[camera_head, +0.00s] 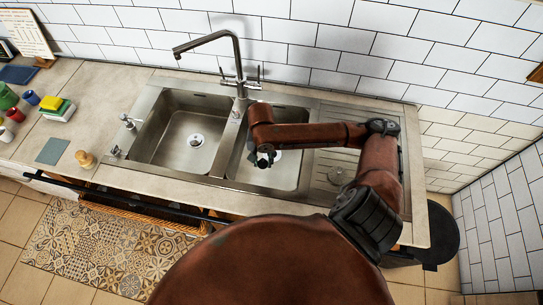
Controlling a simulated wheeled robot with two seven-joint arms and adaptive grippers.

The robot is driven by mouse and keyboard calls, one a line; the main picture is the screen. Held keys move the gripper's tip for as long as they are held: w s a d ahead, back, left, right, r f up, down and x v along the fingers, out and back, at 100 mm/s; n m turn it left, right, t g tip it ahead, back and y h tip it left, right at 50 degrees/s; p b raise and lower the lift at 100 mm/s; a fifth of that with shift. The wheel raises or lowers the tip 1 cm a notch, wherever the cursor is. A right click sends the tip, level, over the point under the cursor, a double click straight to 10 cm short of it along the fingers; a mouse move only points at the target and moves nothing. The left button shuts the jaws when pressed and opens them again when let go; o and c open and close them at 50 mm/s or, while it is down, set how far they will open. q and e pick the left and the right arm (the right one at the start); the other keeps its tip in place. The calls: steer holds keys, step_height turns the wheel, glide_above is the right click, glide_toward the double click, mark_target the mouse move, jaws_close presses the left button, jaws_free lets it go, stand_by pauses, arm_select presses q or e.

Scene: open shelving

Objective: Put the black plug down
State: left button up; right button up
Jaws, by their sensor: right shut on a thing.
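My right arm reaches in over the double sink (215,182). My right gripper (264,160) points down over the right basin (287,180) and is shut on a small dark thing, which looks like the black plug. The plug is mostly hidden by the gripper and too small to show its shape. A pale drain shows in part behind the gripper, and I cannot tell the height above the basin floor. My left gripper is not in view.
The left basin (170,155) is empty with an open view of its drain. A tall faucet (238,65) stands behind the basins. A ribbed drainboard (338,190) lies to the right. Sponges (58,107), cups and a small wooden item (86,159) are on the left counter.

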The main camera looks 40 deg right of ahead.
steer(key=shift+m, duration=0.7)
steer(key=w+d+f+b, duration=0.1)
steer(key=w+d+f, duration=0.1)
steer(key=d+f, duration=0.1)
steer(key=w+d+f+b, duration=0.1)
steer(key=w+d+f, duration=0.2)
steer(key=d+f, duration=0.1)
steer(key=w+d+f+b, duration=0.2)
steer(key=d+f, duration=0.2)
steer(key=shift+w+d+f, duration=0.1)
steer(key=shift+w+f, duration=0.3)
steer(key=shift+w+d+f, duration=0.15)
steer(key=shift+w+f, duration=0.05)
steer(key=shift+f, duration=0.1)
steer(key=shift+w+d+f, duration=0.15)
steer(key=shift+d+f, duration=0.05)
steer(key=shift+f, duration=0.1)
step_height(320, 180, down, 3)
steer(key=shift+b, duration=0.6)
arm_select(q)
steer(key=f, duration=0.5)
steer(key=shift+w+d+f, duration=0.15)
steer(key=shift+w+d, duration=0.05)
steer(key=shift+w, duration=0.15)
arm_select(e)
steer(key=shift+r, duration=0.1)
